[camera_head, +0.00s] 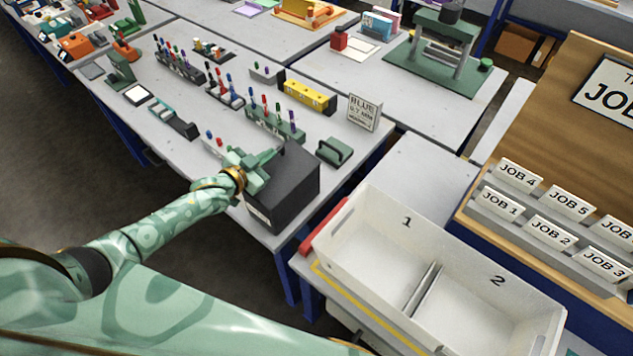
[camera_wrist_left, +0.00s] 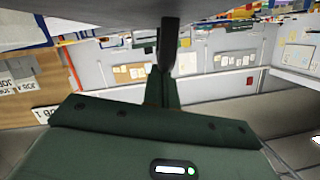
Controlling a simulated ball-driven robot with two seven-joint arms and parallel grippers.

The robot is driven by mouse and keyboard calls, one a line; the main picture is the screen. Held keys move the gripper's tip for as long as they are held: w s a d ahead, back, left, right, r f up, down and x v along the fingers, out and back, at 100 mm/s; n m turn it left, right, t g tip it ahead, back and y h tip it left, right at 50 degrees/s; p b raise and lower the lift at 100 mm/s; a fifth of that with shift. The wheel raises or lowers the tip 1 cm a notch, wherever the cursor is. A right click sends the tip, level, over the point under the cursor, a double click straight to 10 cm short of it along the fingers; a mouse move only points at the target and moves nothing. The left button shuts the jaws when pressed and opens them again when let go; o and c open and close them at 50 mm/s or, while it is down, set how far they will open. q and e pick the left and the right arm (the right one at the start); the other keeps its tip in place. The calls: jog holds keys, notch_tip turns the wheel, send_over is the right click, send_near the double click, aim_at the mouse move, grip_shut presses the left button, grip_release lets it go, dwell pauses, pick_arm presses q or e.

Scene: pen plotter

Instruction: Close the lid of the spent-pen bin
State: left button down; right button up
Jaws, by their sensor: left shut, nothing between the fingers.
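The spent-pen bin (camera_head: 287,197) is a dark grey box with a pale label low on its left side, at the front edge of the grey bench in the head view. Its dark top looks roughly flat, but my left gripper partly covers it, and I cannot tell whether the lid is fully down. My left gripper (camera_head: 279,151) is at the bin's upper back-left edge with its fingers shut and empty. In the left wrist view the shut fingers (camera_wrist_left: 168,45) point up toward a dark grey surface; contact is unclear. My right gripper is out of view.
Pen racks (camera_head: 274,124) and a yellow block (camera_head: 307,93) stand behind. A white two-compartment tray (camera_head: 368,192) is at the front right.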

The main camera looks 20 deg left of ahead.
pick_arm(q)
jog(key=shift+a+f, duration=0.3)
jog(key=shift+f, duration=0.05)
jog(key=shift+w+a+f+b, duration=0.2)
jog(key=shift+a+f+b, duration=0.1)
jog(key=shift+f+b, duration=0.15)
dwell(0.4)
